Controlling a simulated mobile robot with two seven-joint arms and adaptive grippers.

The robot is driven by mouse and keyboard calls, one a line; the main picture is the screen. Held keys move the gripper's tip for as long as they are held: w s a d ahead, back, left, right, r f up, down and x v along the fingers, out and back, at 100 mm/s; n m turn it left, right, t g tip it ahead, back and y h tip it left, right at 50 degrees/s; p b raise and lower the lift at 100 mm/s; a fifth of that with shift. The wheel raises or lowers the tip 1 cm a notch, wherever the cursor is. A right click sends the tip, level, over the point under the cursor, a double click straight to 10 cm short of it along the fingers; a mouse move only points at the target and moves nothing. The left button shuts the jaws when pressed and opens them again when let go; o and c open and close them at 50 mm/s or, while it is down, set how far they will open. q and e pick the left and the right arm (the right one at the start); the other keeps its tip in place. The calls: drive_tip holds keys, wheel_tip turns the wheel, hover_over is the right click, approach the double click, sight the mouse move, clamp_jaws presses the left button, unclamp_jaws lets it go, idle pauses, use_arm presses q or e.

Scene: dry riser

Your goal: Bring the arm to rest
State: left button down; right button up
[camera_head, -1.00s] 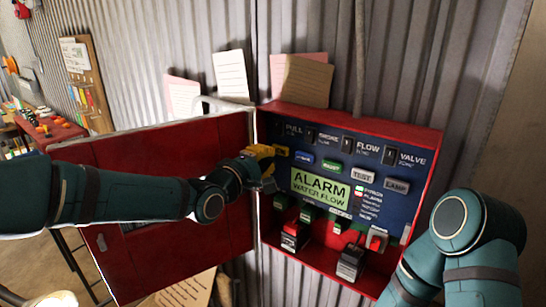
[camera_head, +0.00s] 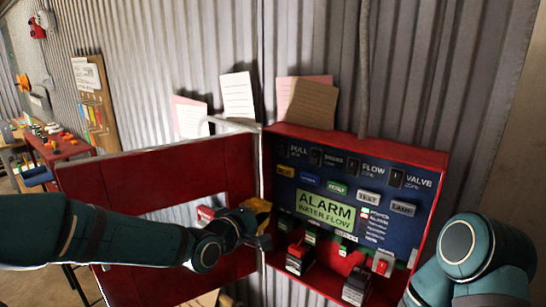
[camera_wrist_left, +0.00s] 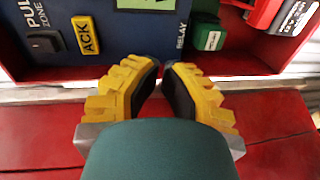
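My left gripper (camera_head: 262,217) has yellow fingers with dark pads. It is in front of the left edge of the red alarm panel (camera_head: 400,146), near the hinge side of its open door (camera_head: 160,151). In the left wrist view the fingertips (camera_wrist_left: 161,68) are apart with a narrow empty gap between them. The yellow ACK button (camera_wrist_left: 86,36) lies beyond the fingers, apart from them. It also shows in the head view (camera_head: 284,170). My right arm is at the lower right of the head view; its gripper is not visible.
The panel's display (camera_head: 325,210) reads ALARM WATER FLOW. Several small blocks stand on the panel's lower ledge. Paper notes (camera_head: 237,95) are on the corrugated wall above. A red table (camera_head: 62,149) with small items stands at the far left.

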use_arm(q)
drive_tip(key=s+a+f+m+g+y, duration=0.1)
drive_tip(key=s+f+m+g, duration=0.3)
drive_tip(key=f, duration=0.7)
drive_tip(key=s+a+f+g+y, duration=0.1)
drive_tip(key=s+a+f+y, duration=0.1)
drive_tip(key=s+f, duration=0.65)
drive_tip(key=s+a+f+m+g+y, duration=0.1)
drive_tip(key=s+f+g, duration=0.15)
drive_tip(key=f, duration=1.05)
drive_tip(key=s+a+f+m+g+y+b, duration=0.1)
drive_tip(key=s+a+f+m+g, duration=0.2)
drive_tip(key=s+f, duration=0.4)
drive_tip(key=s+g, duration=0.1)
drive_tip(key=s, duration=0.1)
drive_tip(key=shift+s+f, duration=0.15)
drive_tip(key=shift+s, duration=0.25)
